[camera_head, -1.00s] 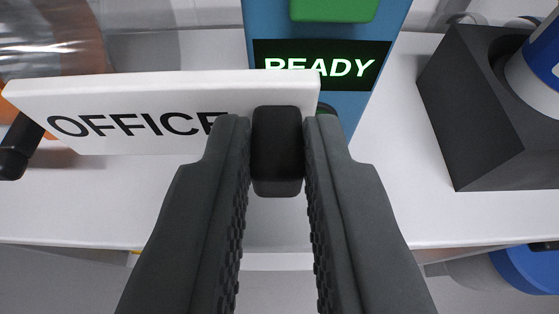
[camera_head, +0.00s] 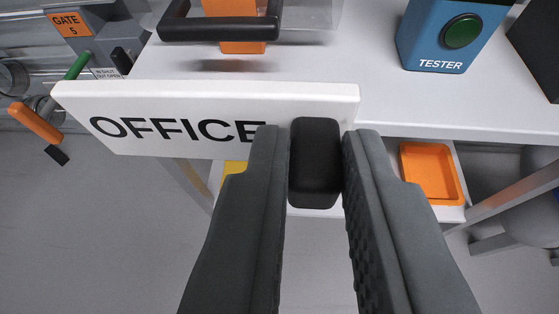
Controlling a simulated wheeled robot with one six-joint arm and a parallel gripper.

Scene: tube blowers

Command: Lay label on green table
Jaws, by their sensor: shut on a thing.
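The label is a white plate marked "OFFICE" (camera_head: 205,108), with a black grip block (camera_head: 316,165) near its right end. My gripper (camera_head: 316,145) is shut on this block, one finger at each side. The plate stretches out to the left of the fingers, its lettering facing me, and is held in front of the white table's near edge. The left finger hides part of the last letter. No green table shows in this view.
A white table (camera_head: 370,95) bears a blue tester (camera_head: 452,35) with a green button and an orange item with a black handle (camera_head: 219,28). Below are an orange tray (camera_head: 430,172) and table legs. A "GATE 5" unit with an orange-handled lever (camera_head: 36,122) is at left. Open grey floor lies in front.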

